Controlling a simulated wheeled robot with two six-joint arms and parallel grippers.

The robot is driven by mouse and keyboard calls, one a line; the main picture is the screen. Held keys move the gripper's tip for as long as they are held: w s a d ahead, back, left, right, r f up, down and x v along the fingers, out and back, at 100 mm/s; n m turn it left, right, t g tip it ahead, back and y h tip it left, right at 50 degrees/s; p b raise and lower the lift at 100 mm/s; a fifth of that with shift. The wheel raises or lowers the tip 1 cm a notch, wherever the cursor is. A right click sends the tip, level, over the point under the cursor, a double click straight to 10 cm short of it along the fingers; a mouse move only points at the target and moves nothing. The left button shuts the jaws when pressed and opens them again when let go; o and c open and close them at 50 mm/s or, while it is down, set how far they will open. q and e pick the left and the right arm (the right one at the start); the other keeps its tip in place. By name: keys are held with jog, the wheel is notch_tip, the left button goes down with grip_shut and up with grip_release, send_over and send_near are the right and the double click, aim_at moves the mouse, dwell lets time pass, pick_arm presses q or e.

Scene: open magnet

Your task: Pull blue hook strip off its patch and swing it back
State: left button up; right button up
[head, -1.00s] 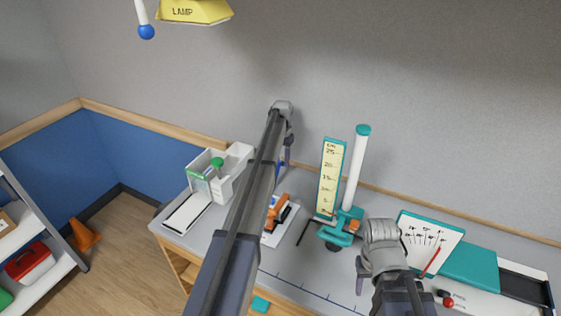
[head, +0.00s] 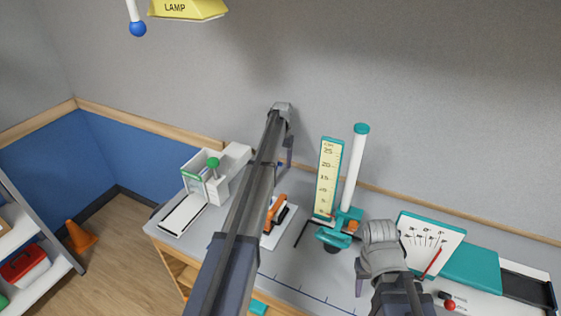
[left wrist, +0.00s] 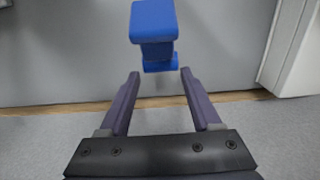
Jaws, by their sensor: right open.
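A blue piece (left wrist: 154,22), which looks like the blue hook strip, shows in the left wrist view, just beyond my left gripper (left wrist: 160,76). A lower blue part (left wrist: 160,66) sits close to the gap between the fingertips. I cannot tell whether this is the patch. My left gripper is open, one finger to each side of the blue part, with nothing clamped. In the head view my left gripper (head: 286,158) is over the back of the bench, and my arm hides the blue strip. My right gripper (head: 362,285) is open and empty over the right front.
A teal stand with a white tube (head: 355,170) and a yellow scale (head: 328,180) rises right of my left arm. An orange-handled tool (head: 276,212) lies beside the arm. A white box (head: 225,172) stands left. A dial board (head: 430,236) stands right.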

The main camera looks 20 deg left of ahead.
pick_arm(q)
jog(key=shift+o, duration=0.4)
jog(key=shift+s+a+r, duration=0.1)
jog(key=shift+s+r, duration=0.15)
jog(key=shift+s, duration=0.15)
pick_arm(e)
jog(key=shift+s+r, duration=0.15)
jog(key=shift+s, duration=0.15)
jog(key=shift+w, duration=0.1)
pick_arm(q)
jog(key=shift+w, duration=0.1)
pick_arm(e)
jog(key=shift+r, duration=0.1)
pick_arm(q)
jog(key=shift+r+p, duration=0.75)
jog(key=shift+p, duration=0.05)
pick_arm(e)
jog(key=shift+r, duration=0.65)
pick_arm(q)
notch_tip(320, 180, up, 6)
jog(key=p, duration=0.6)
jog(key=shift+r, duration=0.2)
pick_arm(e)
notch_tip(320, 180, up, 6)
jog(key=shift+r, duration=0.2)
pick_arm(q)
jog(key=shift+f, duration=0.1)
